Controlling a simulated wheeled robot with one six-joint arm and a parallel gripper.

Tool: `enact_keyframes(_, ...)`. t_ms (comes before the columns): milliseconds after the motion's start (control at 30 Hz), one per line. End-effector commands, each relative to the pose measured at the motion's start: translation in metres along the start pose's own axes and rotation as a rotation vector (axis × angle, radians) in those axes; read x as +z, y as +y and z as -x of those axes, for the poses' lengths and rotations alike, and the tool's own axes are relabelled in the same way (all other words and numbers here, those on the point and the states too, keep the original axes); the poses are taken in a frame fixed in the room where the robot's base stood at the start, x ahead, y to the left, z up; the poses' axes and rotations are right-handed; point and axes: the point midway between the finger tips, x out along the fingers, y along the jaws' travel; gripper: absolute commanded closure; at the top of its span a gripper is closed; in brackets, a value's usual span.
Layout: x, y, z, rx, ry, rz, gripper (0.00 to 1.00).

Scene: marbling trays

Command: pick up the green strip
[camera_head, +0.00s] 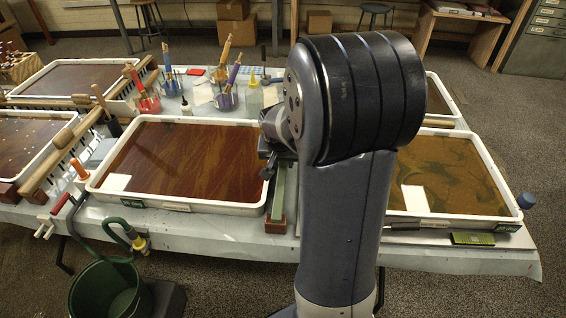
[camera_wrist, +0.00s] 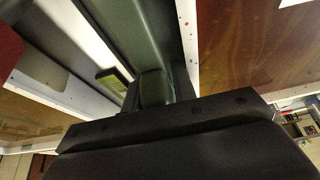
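A long narrow green strip (camera_head: 279,188) lies in the gap between the two front trays, with a red-brown block at its near end. My arm hides its right side and far part. In the wrist view a long dark grey-green bar (camera_wrist: 135,28), which looks like this strip, runs up to the front of my gripper (camera_wrist: 140,88). In the head view my gripper (camera_head: 268,160) is by the far visible part of the strip, at the right rim of the brown tray. The fingers are dark and partly hidden, so I cannot tell whether they hold it.
The brown tray (camera_head: 95,184) is left of the strip. A greenish-brown tray (camera_head: 455,217) is right of my arm. A flat green piece (camera_head: 472,239) lies on the front table edge. Jars with brushes stand behind. A green bucket (camera_head: 110,290) is on the floor.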

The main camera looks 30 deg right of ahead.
Motion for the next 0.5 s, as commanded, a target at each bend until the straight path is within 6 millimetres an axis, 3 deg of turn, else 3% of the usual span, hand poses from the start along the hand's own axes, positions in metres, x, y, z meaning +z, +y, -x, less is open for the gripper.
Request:
enact_keyframes(267,0.0000,-0.0001,0.0004,0.000,0.000,0.000,0.96)
enact_keyframes(500,-0.0012,-0.0002,0.0025,0.000,0.001,0.000,0.96)
